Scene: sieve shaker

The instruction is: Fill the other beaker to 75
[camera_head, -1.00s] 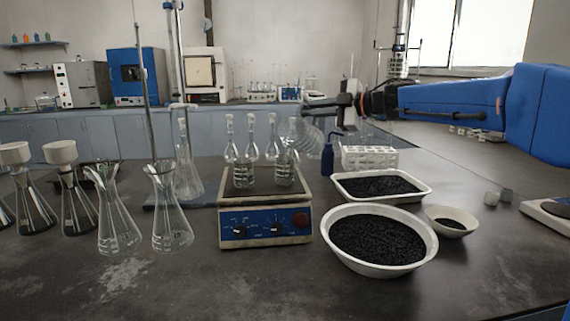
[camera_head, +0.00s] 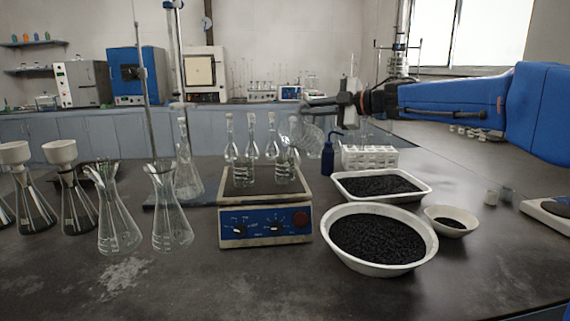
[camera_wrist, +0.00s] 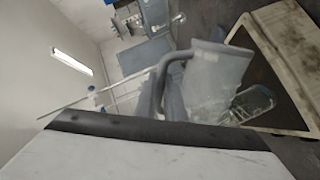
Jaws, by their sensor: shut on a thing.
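Two small clear beakers stand upright on the blue hot plate (camera_head: 266,226): a left beaker (camera_head: 243,173) and a right beaker (camera_head: 284,170). My gripper (camera_head: 322,106) is shut on a clear glass vessel (camera_head: 305,137), held tilted above and slightly right of the right beaker. In the wrist view the held vessel (camera_wrist: 215,72) looks translucent, and a beaker (camera_wrist: 252,101) shows close beyond it on the plate. The liquid levels and graduations are too small to read. I cannot tell whether liquid is flowing.
Volumetric flasks (camera_head: 271,138) stand behind the hot plate. A blue wash bottle (camera_head: 328,157) and white rack (camera_head: 369,158) are at the back right. A tray (camera_head: 345,195) and bowl (camera_head: 334,245) of black granules sit right. Conical flasks (camera_head: 172,222) stand left. The front bench is clear.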

